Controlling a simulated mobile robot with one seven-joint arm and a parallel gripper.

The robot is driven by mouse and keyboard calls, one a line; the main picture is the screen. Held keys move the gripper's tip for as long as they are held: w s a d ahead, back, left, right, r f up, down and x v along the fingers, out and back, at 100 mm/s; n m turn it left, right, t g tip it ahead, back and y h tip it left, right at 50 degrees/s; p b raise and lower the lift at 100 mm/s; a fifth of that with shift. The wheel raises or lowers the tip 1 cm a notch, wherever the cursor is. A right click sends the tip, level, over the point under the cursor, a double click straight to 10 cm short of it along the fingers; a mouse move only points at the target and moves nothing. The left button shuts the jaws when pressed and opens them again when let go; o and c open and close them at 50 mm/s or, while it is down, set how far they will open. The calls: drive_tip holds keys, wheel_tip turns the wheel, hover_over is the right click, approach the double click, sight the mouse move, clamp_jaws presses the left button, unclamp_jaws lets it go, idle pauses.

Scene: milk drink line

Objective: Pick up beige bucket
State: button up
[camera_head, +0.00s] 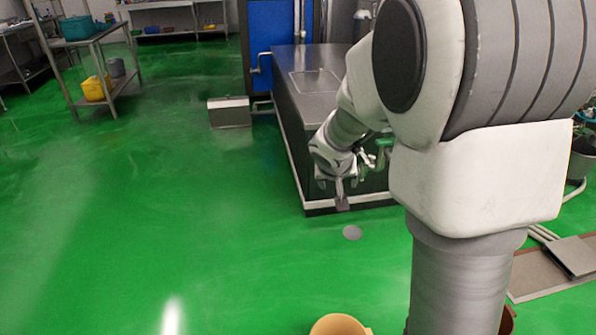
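The beige bucket (338,326) is at the bottom edge of the head view, on the green floor. Only its upper part shows; the rest is cut off by the frame. My gripper (342,203) hangs from my arm near the middle of the view, pointing down, beyond the bucket and well apart from it. It is in front of the steel-topped unit. The fingers look small and overlap in this view, so I cannot tell if they are apart. I see nothing held in them.
A steel-topped unit (318,83) stands behind my gripper. A round drain cover (352,232) lies on the floor. A reddish-brown object (507,321) shows partly behind my column. Shelving at the upper left holds a yellow container (96,88). The floor at left is clear.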

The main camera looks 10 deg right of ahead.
drive_tip(key=w+a+f+n+g+y+b, duration=0.1)
drive_tip(key=w+a+f+b, duration=0.15)
drive_tip(key=f, duration=1.15)
drive_tip(key=w+a+f+n+y+b, duration=0.1)
drive_tip(key=w+a+f+b, duration=0.2)
drive_tip(key=f, duration=1.2)
drive_tip(key=shift+s+a+f+n+g+y+b, duration=0.15)
drive_tip(key=shift+s+f+g+b, duration=1.35)
drive_tip(key=shift+f, duration=6)
drive_tip(key=shift+s+a+f+n+g+y+b, duration=0.2)
drive_tip(key=shift+s+f+b, duration=2.5)
drive_tip(key=shift+f, duration=4.85)
drive_tip(key=shift+s+a+f+m+g+y+b, duration=0.2)
drive_tip(key=shift+s+f+g+b, duration=1.35)
drive_tip(key=shift+f, duration=5.95)
drive_tip(key=shift+s+t+b, duration=0.45)
drive_tip(key=shift+t+b, duration=0.1)
drive_tip(key=shift+b, duration=0.1)
clamp_jaws()
